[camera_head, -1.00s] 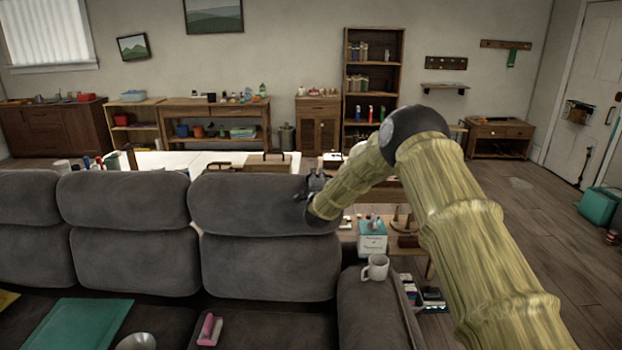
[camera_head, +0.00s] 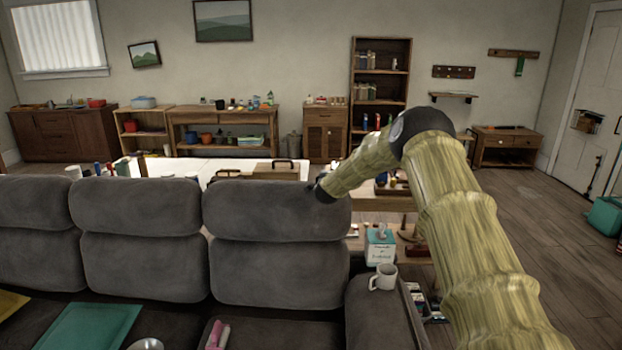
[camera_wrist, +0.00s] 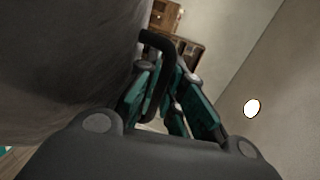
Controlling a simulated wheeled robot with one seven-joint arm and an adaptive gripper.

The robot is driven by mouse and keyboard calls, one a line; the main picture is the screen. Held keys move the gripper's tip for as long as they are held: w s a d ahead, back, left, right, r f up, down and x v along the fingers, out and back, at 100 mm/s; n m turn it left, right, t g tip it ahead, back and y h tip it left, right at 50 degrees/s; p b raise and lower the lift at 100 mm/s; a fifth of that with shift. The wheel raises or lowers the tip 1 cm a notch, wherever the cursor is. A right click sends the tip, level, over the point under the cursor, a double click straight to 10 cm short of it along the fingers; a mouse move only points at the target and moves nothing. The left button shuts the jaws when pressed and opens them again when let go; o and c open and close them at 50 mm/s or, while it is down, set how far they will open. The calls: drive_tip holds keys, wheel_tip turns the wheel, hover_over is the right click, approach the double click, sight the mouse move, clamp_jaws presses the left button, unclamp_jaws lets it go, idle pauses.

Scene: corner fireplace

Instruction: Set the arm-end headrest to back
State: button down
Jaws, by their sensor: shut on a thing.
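The arm-end headrest (camera_head: 276,210) is the grey cushion at the right end of the sofa back, beside the sofa arm. It stands roughly upright, in line with the other headrests. My gripper (camera_head: 322,192) is at its upper right edge, and its fingers are hidden there. In the wrist view, a large grey padded surface (camera_wrist: 65,70), apparently this headrest, fills the left side. My teal-linked gripper (camera_wrist: 163,75) is shut on a bent black bar (camera_wrist: 157,42) close beside that surface. How the bar joins the headrest is hidden.
A white mug (camera_head: 383,277) stands on the sofa arm, with a tissue box (camera_head: 380,246) behind it. A white table (camera_head: 215,168) with boxes stands behind the sofa. A teal item (camera_head: 85,328) lies on the seat. Open floor lies right of my arm.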

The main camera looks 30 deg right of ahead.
drive_tip(key=shift+d, duration=0.15)
drive_tip(key=c, duration=1.9)
unclamp_jaws()
drive_tip(key=shift+r, duration=0.1)
drive_tip(key=shift+o, duration=0.4)
drive_tip(key=shift+w+f, duration=0.25)
drive_tip(key=shift+s+r, duration=0.15)
drive_tip(key=shift+s, duration=0.05)
drive_tip(key=v, duration=1.1)
drive_tip(key=shift+s, duration=0.25)
